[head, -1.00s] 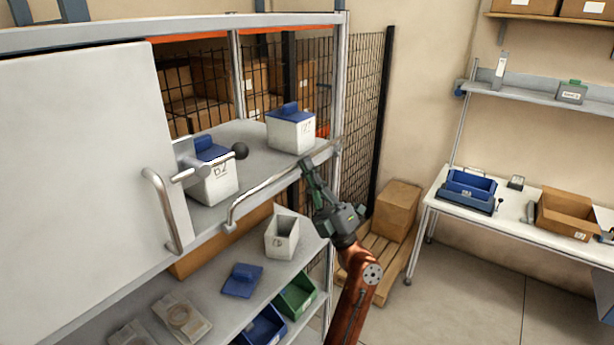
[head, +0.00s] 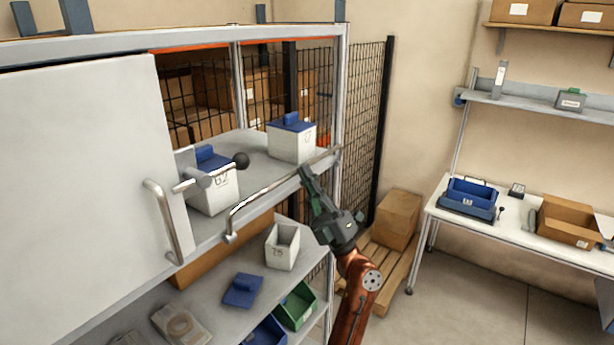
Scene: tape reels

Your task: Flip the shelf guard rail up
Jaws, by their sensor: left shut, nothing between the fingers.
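The guard rail (head: 270,190) is a thin bent metal bar along the front edge of the upper shelf (head: 255,165). Its near end bends down to a bracket on the shelf edge, and its far end reaches the right post. My left gripper (head: 306,172) is shut and empty, with its fingertips pointing up at the front of the rail's far half. The tips look very close to the rail; I cannot tell whether they touch it. My right gripper is not in view.
Two white boxes with blue lids, a near one (head: 215,188) and a far one (head: 291,142), stand behind the rail. A panel door (head: 80,170) with a handle covers the left. Bins, including a green one (head: 297,306), fill the lower shelf.

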